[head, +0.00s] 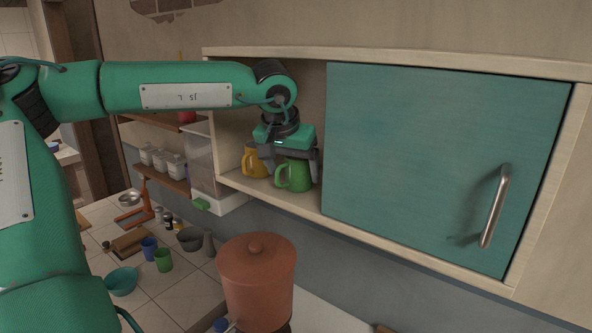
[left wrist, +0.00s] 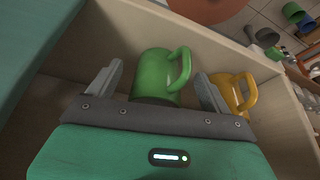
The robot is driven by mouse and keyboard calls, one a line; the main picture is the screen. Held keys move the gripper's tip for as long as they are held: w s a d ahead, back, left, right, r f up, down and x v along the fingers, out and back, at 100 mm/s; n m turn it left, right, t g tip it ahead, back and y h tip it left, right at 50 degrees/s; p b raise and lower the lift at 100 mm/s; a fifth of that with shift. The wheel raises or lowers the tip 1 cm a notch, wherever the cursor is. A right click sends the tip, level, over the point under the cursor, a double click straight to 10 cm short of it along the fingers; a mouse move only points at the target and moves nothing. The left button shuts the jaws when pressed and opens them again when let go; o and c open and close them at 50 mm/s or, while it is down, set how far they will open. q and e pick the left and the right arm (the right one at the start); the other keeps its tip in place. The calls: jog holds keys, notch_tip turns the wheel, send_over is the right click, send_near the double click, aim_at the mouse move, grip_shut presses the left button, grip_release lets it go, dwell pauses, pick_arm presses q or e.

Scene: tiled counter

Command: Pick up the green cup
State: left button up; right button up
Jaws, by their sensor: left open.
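The green cup (head: 295,175) stands upright on the floor of the wall cabinet, in its open left part. My left gripper (head: 289,158) is at the cup from above and behind in the head view, its fingers apart. In the left wrist view the green cup (left wrist: 160,75) lies between the two spread fingers of my left gripper (left wrist: 160,88), with its handle toward the right finger. I cannot tell whether a finger touches it. A yellow cup (head: 256,161) stands to the left of the green one; it also shows in the left wrist view (left wrist: 233,93). My right gripper is not in view.
A teal cabinet door (head: 430,160) covers the right part of the cabinet. The cabinet's wooden frame (head: 400,62) runs above. A brown lidded pot (head: 258,280) stands below. Another green cup (head: 163,260) and a blue cup (head: 149,248) stand on the tiled counter.

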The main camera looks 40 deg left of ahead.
aim_at(297, 174)
pick_arm(q)
jog(key=shift+w+a+f+p, duration=0.2)
jog(key=shift+w+f+p, duration=0.2)
jog(key=shift+w, duration=0.2)
jog(key=shift+w+a+f+p, duration=0.15)
jog(key=shift+w+f+p, duration=0.1)
jog(key=shift+w+f, duration=0.3)
jog(key=shift+w+a+f, duration=0.1)
jog(key=shift+w+f, duration=0.05)
jog(key=shift+f, duration=0.35)
jog(key=c, duration=1.1)
